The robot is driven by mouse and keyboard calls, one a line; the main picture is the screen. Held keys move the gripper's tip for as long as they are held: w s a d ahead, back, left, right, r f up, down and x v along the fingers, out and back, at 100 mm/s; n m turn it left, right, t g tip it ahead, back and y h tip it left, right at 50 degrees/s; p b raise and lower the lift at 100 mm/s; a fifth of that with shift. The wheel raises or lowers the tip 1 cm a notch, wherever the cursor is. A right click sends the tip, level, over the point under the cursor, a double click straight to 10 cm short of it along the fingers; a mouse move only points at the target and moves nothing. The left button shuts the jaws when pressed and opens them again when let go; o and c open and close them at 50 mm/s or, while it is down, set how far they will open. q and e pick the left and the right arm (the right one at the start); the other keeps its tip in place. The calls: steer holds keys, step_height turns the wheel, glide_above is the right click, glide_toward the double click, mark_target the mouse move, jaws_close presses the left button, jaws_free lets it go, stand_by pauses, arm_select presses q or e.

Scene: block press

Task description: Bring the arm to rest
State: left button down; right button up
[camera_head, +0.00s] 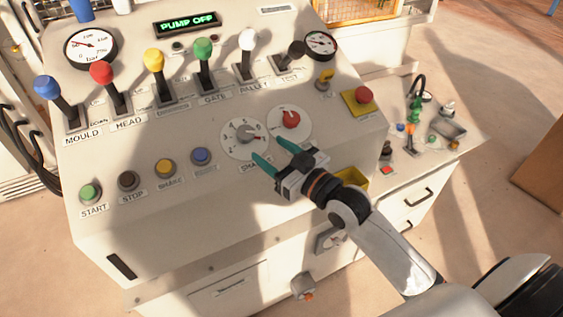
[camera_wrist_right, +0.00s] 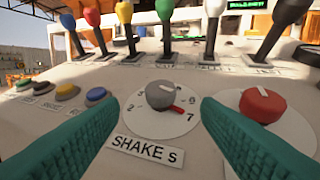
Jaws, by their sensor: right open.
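My right gripper (camera_head: 274,155) is open and empty above the control panel (camera_head: 130,150), close to the SHAKE S dial. Its two green fingers show at both sides of the right wrist view, apart, with the grey dial knob (camera_wrist_right: 160,95) between and beyond them. I cannot tell whether a fingertip touches the panel. The grey dial (camera_head: 243,135) and the red dial (camera_head: 290,118) lie just beyond the fingers in the head view. My right arm comes in from the lower right. My left gripper is not in view.
A row of levers with coloured knobs, including a blue one (camera_head: 46,88), stands behind. Push buttons, such as the green START (camera_head: 90,193), lie at left. A red stop button (camera_head: 363,95) is at right. The display (camera_head: 187,22) reads PUMP OFF. A side cabinet (camera_head: 440,150) holds small parts.

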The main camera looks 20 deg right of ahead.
steer(key=shift+v, duration=1.1)
steer(key=s+a+f+m+g+h, duration=0.1)
steer(key=s+f+g+h, duration=0.1)
steer(key=s+f+g, duration=0.3)
steer(key=s+f+g+h, duration=0.1)
steer(key=s+f, duration=0.1)
steer(key=f, duration=0.5)
steer(key=s+f+m+g+h, duration=0.15)
steer(key=s+f+g, duration=0.25)
steer(key=s, duration=0.4)
steer(key=s+f+g+h, duration=0.2)
steer(key=s+f+g, duration=0.2)
steer(key=s, duration=0.4)
step_height(320, 180, down, 27)
steer(key=b, duration=0.3)
steer(key=s+d+f+g+b, duration=0.1)
steer(key=s+f, duration=0.7)
steer(key=f, duration=0.2)
steer(key=s+d+f+g+b, duration=0.1)
steer(key=s+d+f, duration=0.1)
steer(key=s+f, duration=0.7)
steer(key=shift+s+d+f, duration=0.15)
steer(key=shift+d+f, duration=0.15)
steer(key=shift+f, duration=0.35)
